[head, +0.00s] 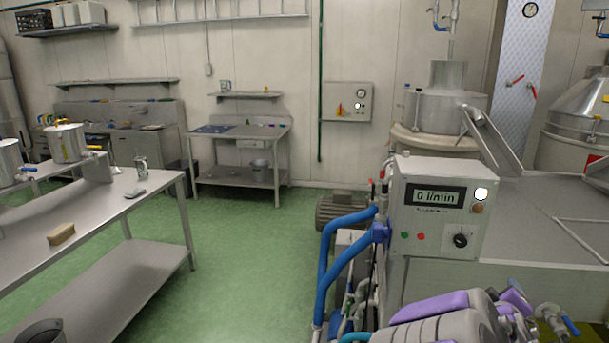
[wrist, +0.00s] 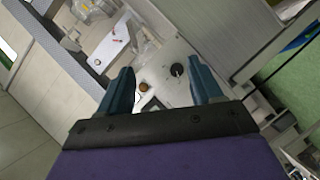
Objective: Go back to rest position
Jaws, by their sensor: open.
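My arm, grey and purple, shows at the bottom right of the head view; the fingertips cannot be made out there. In the wrist view my gripper (wrist: 160,88) has its two blue-grey fingers spread apart with nothing between them. Beyond them, tilted in the picture, is the white control box (wrist: 190,62) with a black knob and an amber button. The same control box (head: 437,208) stands right of centre in the head view, with a display reading 0 l/min, a lit white round, and green and red buttons.
Blue pipes (head: 335,240) and a motor (head: 340,210) stand left of the control box. A steel table (head: 100,215) with a brush (head: 61,234) is at the left. A workbench (head: 240,150) stands at the back wall. The green floor (head: 240,260) between is clear.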

